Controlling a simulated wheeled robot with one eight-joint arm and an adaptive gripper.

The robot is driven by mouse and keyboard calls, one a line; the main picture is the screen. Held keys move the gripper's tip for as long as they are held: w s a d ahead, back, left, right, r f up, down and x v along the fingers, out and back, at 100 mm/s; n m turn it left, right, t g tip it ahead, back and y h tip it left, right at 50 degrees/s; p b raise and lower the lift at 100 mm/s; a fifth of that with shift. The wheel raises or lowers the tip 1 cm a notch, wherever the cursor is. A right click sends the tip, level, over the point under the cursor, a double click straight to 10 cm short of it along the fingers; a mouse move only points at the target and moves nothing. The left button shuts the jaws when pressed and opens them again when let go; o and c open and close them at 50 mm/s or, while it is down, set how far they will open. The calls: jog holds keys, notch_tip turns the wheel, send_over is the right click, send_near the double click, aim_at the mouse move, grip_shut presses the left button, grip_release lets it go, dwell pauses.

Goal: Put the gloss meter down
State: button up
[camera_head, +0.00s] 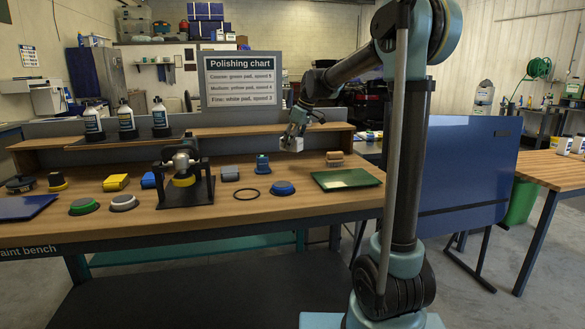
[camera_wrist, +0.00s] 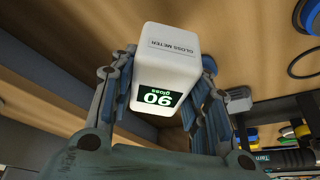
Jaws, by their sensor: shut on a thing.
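The gloss meter (camera_wrist: 163,70) is a small white block with a dark display reading 90 gloss, upside down in the wrist view. My gripper (camera_wrist: 160,85) is shut on it, with a finger on each side. In the head view the gloss meter (camera_head: 292,143) hangs from my gripper (camera_head: 298,128) above the back part of the wooden bench (camera_head: 300,205). It looks raised off the bench top, though the exact gap is hard to tell.
A black ring (camera_head: 247,194), a blue-rimmed pad (camera_head: 282,188), a small blue item (camera_head: 263,163), a brush (camera_head: 334,158) and a green panel (camera_head: 345,179) lie nearby. A polisher in a black stand (camera_head: 185,185) is left. Bare wood shows between them.

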aim_at(300, 139)
jog(key=shift+s+f, duration=0.1)
jog(key=shift+f, duration=3.95)
jog(key=o, duration=1.2)
jog(key=v, duration=1.2)
jog(key=shift+s+d, duration=0.1)
